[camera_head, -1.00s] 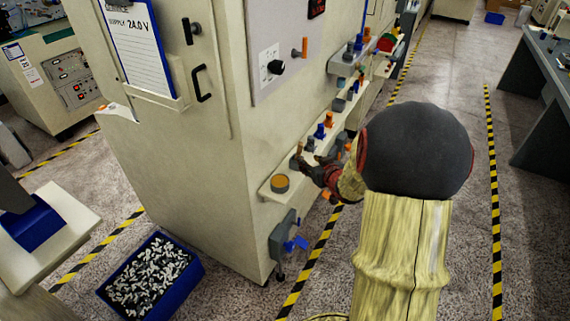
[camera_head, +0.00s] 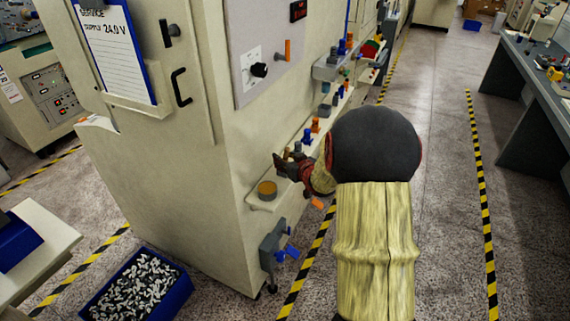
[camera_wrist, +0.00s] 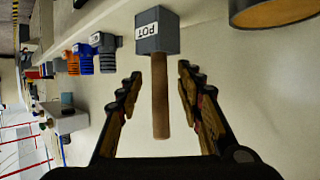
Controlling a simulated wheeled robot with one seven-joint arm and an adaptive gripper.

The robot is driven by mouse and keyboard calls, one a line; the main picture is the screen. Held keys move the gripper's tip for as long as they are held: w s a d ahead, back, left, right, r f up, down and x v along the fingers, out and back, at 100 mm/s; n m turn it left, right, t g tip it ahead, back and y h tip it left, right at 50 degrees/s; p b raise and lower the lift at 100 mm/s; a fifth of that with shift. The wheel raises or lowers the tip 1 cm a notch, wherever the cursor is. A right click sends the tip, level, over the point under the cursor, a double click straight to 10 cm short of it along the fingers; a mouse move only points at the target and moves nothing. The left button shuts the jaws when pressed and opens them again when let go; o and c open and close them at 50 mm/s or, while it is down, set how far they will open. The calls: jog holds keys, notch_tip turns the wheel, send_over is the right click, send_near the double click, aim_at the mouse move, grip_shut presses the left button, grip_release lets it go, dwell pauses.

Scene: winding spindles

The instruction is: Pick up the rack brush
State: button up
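No object in view is plainly marked as the rack brush. In the wrist view a brown wooden handle (camera_wrist: 160,100) extends from a grey block (camera_wrist: 158,33) labelled "POT", over the pale ledge. I cannot tell whether this is the brush. My gripper (camera_wrist: 159,82) is open, with a finger on each side of the handle and visible gaps between. In the head view my gripper (camera_head: 285,164) is at the ledge along the machine's side, and my arm partly hides the ledge there.
A round tan-topped container (camera_head: 267,190) stands on the ledge near the machine's corner. Orange (camera_head: 315,126) and blue (camera_head: 306,136) pieces stand farther along. A blue bin of small parts (camera_head: 140,290) is on the floor. The aisle to the right is clear.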

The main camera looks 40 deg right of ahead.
jog(key=shift+c, duration=0.4)
grip_shut()
jog(key=shift+r, duration=0.1)
